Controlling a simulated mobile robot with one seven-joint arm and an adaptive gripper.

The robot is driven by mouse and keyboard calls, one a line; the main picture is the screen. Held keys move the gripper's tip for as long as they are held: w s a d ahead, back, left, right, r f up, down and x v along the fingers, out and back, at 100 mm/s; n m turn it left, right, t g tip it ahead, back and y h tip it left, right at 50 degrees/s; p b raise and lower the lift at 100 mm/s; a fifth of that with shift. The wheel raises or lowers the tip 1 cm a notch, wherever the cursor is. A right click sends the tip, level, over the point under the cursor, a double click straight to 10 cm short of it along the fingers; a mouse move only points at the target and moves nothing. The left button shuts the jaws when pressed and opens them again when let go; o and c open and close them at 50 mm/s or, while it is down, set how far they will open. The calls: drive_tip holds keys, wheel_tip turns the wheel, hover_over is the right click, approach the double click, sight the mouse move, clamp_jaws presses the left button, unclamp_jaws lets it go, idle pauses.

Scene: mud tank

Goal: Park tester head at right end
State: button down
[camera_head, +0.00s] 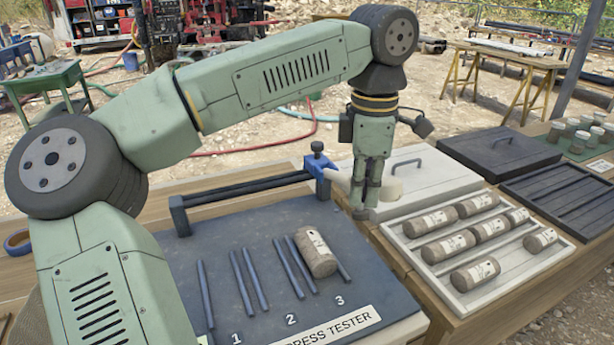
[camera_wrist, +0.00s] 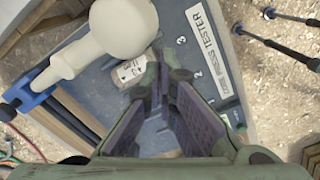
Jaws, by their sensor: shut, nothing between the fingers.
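The press tester (camera_head: 245,225) is a dark board with numbered slots and two dark rails (camera_head: 245,188) along its back. Its blue tester head (camera_head: 320,168) stands at the right end of the rails, with a cream knobbed handle (camera_head: 341,181) reaching right behind my gripper. In the wrist view, the handle (camera_wrist: 120,22) is large at upper left and the blue head (camera_wrist: 28,92) is at the left edge. My gripper (camera_head: 366,212) points down at the board's right edge, shut and empty. Its fingertips (camera_wrist: 166,72) appear beside the handle, apart from it in the wrist view.
A labelled core (camera_head: 316,253) lies on the board at slot 3. A pale tray (camera_head: 480,232) with several cores is at right. A dark slatted tray (camera_head: 565,200) and a dark lidded box (camera_head: 500,152) lie farther right.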

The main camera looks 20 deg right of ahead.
wheel_tip(320, 180, up, 10)
drive_tip(key=a+p, duration=0.2)
drive_tip(key=p, duration=0.1)
drive_tip(key=shift+a+f, duration=0.15)
drive_tip(key=shift+f, duration=0.05)
idle(0.5)
drive_tip(key=shift+s, duration=0.1)
